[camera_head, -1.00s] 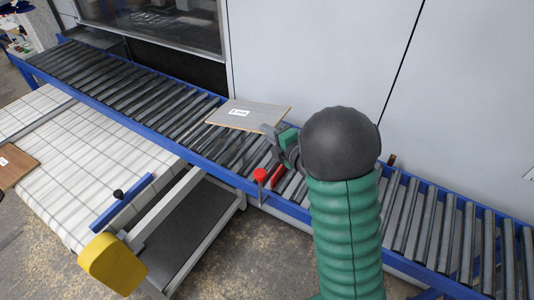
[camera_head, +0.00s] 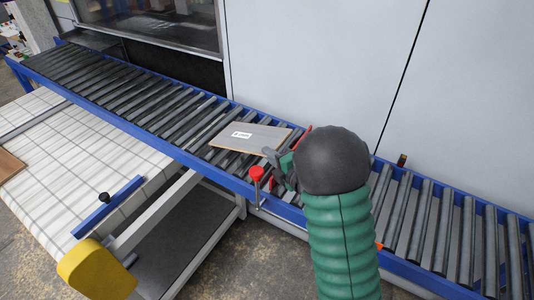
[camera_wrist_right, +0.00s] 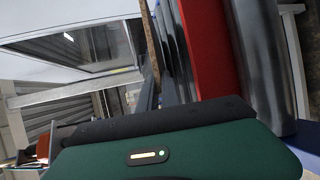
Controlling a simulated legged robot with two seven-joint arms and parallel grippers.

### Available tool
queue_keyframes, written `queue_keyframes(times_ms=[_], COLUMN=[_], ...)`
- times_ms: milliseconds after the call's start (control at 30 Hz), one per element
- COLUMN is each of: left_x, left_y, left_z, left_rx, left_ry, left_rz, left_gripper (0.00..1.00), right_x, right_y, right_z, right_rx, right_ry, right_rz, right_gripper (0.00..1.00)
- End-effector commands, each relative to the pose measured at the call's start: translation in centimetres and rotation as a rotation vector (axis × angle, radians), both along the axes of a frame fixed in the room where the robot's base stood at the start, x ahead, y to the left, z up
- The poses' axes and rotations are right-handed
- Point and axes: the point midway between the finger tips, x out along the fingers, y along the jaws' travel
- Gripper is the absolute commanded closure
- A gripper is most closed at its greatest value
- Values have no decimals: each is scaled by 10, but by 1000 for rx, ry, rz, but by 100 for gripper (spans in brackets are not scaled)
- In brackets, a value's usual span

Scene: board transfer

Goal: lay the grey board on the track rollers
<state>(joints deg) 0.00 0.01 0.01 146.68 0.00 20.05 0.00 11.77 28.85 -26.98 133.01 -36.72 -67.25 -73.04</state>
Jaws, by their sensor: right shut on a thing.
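The grey-brown board (camera_head: 262,142) with a white label is over the roller track (camera_head: 166,107), in the middle of the head view. It lies nearly flat, low over the rollers; I cannot tell whether it touches them. My right gripper (camera_head: 274,157) is shut on the board's near right corner; my dark wrist and green arm hide part of the jaws. In the right wrist view the board shows edge-on as a thin brown strip (camera_wrist_right: 151,42) beside the rollers. My left gripper is not in view.
A red-topped post (camera_head: 257,174) stands at the track's near rail. A red bar (camera_wrist_right: 207,45) shows in the right wrist view. A white gridded table (camera_head: 75,165) carries a brown board (camera_head: 9,168) at the left edge. A grey wall (camera_head: 310,60) stands behind the track.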

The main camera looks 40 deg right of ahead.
Motion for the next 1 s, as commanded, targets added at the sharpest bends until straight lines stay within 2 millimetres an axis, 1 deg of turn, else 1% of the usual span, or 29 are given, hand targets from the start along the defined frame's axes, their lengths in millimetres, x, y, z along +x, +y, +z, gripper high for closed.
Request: queue_keyframes(times_ms=[267,533,1000], left_x=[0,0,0], left_y=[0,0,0], left_z=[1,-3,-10], left_rx=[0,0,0], left_ry=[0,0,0], left_rz=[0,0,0], left_gripper=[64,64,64], right_x=[1,1,1], right_y=[5,2,2], right_z=[3,-2,-6], right_rx=[-4,-1,-2], right_ry=[-4,-3,-3], right_rz=[2,1,2], right_gripper=[100,100,100])
